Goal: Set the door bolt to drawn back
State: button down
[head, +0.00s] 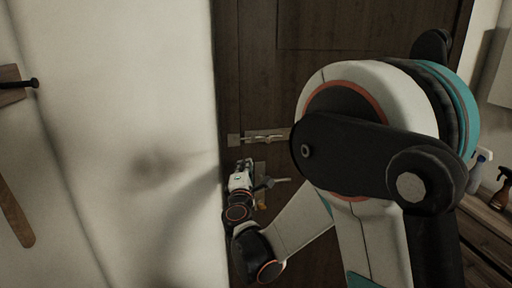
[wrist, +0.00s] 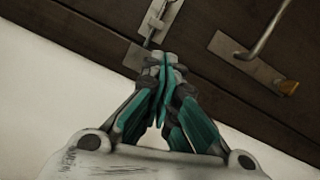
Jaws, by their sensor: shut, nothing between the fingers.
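A metal door bolt (head: 264,136) is mounted on a dark wooden door (head: 250,60), with a small plate (head: 233,140) to its left by the door's edge. In the wrist view the bolt (wrist: 161,17) is at the top, and the small plate (wrist: 136,57) lies below it. The rod seems to span the gap between them, but its exact position is hard to tell. My gripper (head: 246,165) is just below the bolt in the head view. In the wrist view my gripper (wrist: 162,59) is shut and empty, its tips beside the small plate. I cannot tell whether they touch it.
A door handle (wrist: 268,32) on a metal plate (wrist: 232,48) sits close to the bolt, with a brass-coloured piece (wrist: 288,87) at the plate's end. A pale wall (head: 130,100) stands left of the door. A spray bottle (head: 503,190) stands on drawers at right.

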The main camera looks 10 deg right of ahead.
jog(key=shift+w+d+r+b, duration=0.3)
jog(key=shift+w+d, duration=0.75)
jog(key=shift+w, duration=0.55)
jog(key=shift+w+d+r+b, duration=0.35)
jog(key=shift+w+d, duration=0.7)
jog(key=shift+w, duration=0.6)
jog(key=shift+w+d+r+b, duration=0.3)
jog(key=shift+w+d, duration=0.75)
jog(key=shift+w, duration=0.55)
jog(key=shift+d+f, duration=0.1)
jog(key=d, duration=0.5)
jog(key=shift+d, duration=0.15)
